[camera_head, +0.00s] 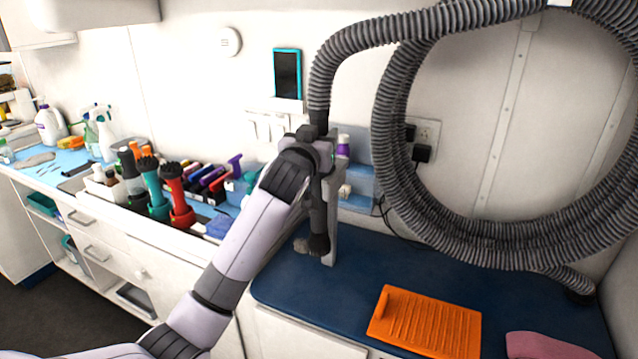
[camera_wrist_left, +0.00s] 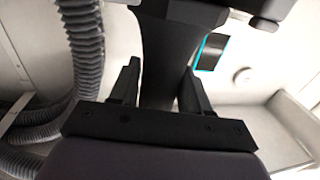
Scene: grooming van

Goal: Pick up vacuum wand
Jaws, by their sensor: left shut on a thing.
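The vacuum wand (camera_head: 319,215) is dark grey and hangs upright by a pale bracket above the blue counter, with a small brush-like head at its lower end. A ribbed grey hose (camera_head: 322,75) joins its top. My left gripper (camera_head: 318,150) is shut on the upper part of the wand, just below the hose. In the left wrist view, the wand's black body (camera_wrist_left: 168,60) stands between the two fingers of my left gripper (camera_wrist_left: 160,90). My arm and wrist hide part of the wand in the head view. My right gripper is out of view.
The hose loops in big coils (camera_head: 385,130) along the right wall. An orange ridged mat (camera_head: 425,322) and a pink cloth (camera_head: 545,345) lie on the blue counter (camera_head: 300,290). Bottles and brushes (camera_head: 175,195) crowd the left counter. A teal-edged tablet (camera_head: 287,75) hangs on the wall.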

